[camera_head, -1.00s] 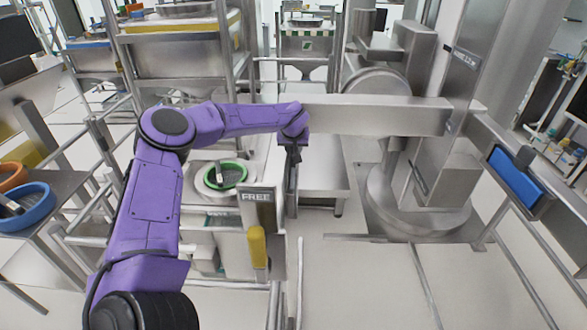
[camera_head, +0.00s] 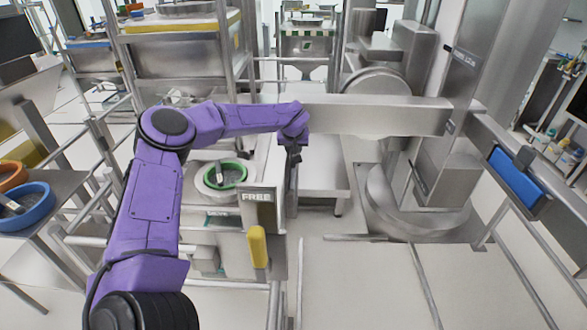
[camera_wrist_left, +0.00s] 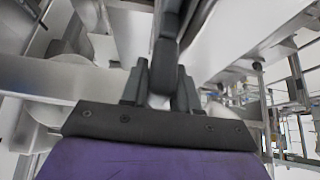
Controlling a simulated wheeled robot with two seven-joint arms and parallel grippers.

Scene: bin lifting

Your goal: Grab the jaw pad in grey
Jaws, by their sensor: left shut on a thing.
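My left gripper (camera_head: 292,160) hangs at the end of the purple arm, beside the right side of the station with the green-rimmed bowl. In the left wrist view its two dark fingers (camera_wrist_left: 160,85) are closed on a dark grey bar-like part, which I take to be the grey jaw pad (camera_wrist_left: 168,42). The pad runs up between the fingers to the top of that view. In the head view the fingers and pad are small and dark, and their contact is hard to make out. My right gripper is not in view.
A green-rimmed bowl (camera_head: 224,176) sits left of the gripper. A FREE sign (camera_head: 257,197) and a yellow handle (camera_head: 256,247) stand in front. A horizontal steel beam (camera_head: 385,116) lies to the right. Blue (camera_head: 24,207) and orange bowls are at far left.

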